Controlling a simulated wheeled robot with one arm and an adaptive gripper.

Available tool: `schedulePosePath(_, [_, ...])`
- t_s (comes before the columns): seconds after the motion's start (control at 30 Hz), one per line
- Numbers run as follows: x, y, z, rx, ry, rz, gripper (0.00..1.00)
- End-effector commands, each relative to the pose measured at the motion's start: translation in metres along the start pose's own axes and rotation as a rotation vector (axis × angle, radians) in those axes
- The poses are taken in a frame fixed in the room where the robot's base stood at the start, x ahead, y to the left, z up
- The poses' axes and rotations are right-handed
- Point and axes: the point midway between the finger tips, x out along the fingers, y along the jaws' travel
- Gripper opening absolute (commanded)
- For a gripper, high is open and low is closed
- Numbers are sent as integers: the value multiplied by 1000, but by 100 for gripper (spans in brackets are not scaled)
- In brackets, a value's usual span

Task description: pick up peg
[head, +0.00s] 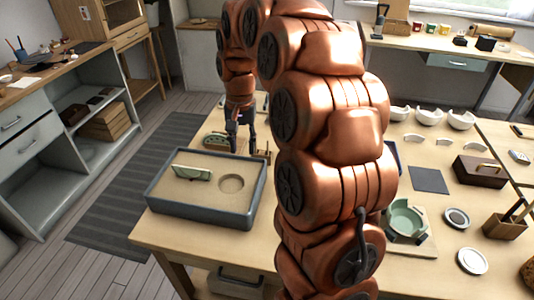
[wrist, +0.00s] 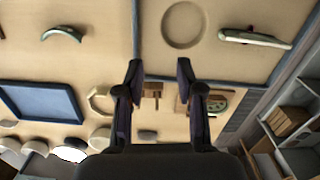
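My gripper (head: 242,146) points down over the worktable, just behind the sand tray. In the wrist view its two dark fingers (wrist: 160,76) are spread apart with nothing held between the tips. A small brown wooden piece (wrist: 152,90), which may be the peg, shows between the fingers, nearer the left one. A small wooden piece also shows just right of my gripper in the head view (head: 263,154). It is too small to tell its exact shape, and my fingers and arm hide part of that area.
A green half-round piece (head: 216,142) lies left of my gripper. A green bowl in a holder (head: 405,220) and a dark box (head: 480,171) stand on the right.

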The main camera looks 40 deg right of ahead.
Motion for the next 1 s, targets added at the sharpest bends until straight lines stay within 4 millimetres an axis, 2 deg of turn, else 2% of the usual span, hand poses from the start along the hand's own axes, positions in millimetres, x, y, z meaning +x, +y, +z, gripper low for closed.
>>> schedulePosePath(0.03, [5, 2, -20, 46, 6, -5, 37])
schedulePosePath(0.2, [20, 15, -78, 195, 22, -9, 37])
schedulePosePath(0.3, [28, 26, -108, 279, 35, -11, 37])
schedulePosePath(0.43, [37, 39, -136, 365, 46, -11, 37])
schedulePosePath(0.63, [46, 52, -158, 434, 53, -8, 37])
schedulePosePath(1.0, [70, 54, -161, 443, 55, -7, 37])
